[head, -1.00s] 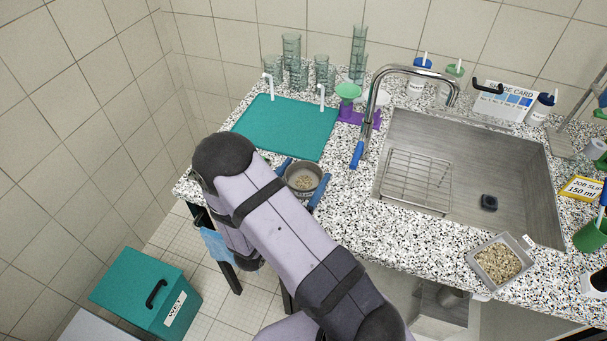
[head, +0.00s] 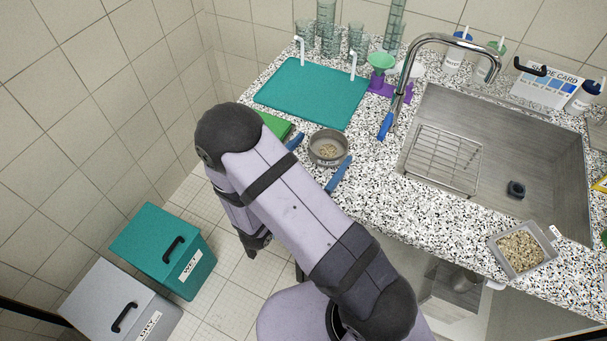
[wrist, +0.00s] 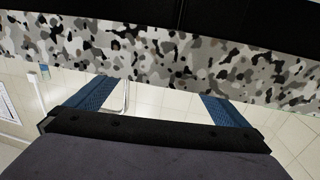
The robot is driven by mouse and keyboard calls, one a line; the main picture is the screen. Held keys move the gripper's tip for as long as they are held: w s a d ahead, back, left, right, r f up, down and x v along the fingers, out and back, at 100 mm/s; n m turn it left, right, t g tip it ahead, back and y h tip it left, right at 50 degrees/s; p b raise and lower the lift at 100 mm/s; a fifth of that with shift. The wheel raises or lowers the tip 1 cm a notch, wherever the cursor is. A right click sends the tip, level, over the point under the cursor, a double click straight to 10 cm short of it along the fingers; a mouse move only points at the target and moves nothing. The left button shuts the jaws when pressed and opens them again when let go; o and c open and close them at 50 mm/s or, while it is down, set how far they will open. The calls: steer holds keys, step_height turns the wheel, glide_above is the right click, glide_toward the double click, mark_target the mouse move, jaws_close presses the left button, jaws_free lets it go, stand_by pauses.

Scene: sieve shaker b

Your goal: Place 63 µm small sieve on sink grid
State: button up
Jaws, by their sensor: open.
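A small round grey metal sieve (head: 328,150) with a few pale grains inside stands upright on the speckled counter, left of the sink. No size label can be read on it. My gripper (head: 317,157) is open, with its blue fingers apart at the sieve's near side; the sieve sits a little beyond the midpoint between the tips. I cannot tell whether a finger touches it. The wrist view shows both blue fingers (wrist: 150,92) spread and empty, without the sieve. The wire sink grid (head: 443,160) is in the left part of the sink, with nothing on it.
A teal mat (head: 313,92) and green object (head: 273,126) lie behind and left of the sieve. A square tray of grains (head: 516,265) sits at the sink's front edge. Glassware stands behind.

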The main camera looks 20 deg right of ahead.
steer(key=b+v, duration=0.2)
steer(key=v, duration=0.5)
steer(key=shift+s+a, duration=0.2)
steer(key=shift+a, duration=0.05)
steer(key=d+r+p, duration=0.1)
steer(key=p, duration=0.2)
steer(key=shift+w, duration=0.4)
steer(key=w+d+g+y+p, duration=0.1)
steer(key=p, duration=0.3)
steer(key=shift+d+r, duration=0.15)
steer(key=shift+r, duration=0.25)
steer(key=p, duration=0.2)
steer(key=d+y+p, duration=0.1)
steer(key=p, duration=0.1)
steer(key=shift+w+d+g+y, duration=0.1)
steer(key=shift+w+g+y, duration=0.2)
steer(key=shift+g, duration=0.1)
steer(key=shift+w+d+f+g+y+p, duration=0.1)
steer(key=shift+d+g+y+p, duration=0.25)
steer(key=shift+p, duration=0.85)
steer(key=shift+d+f+p, duration=0.25)
steer(key=shift+f+p, duration=0.1)
steer(key=shift+f, duration=0.05)
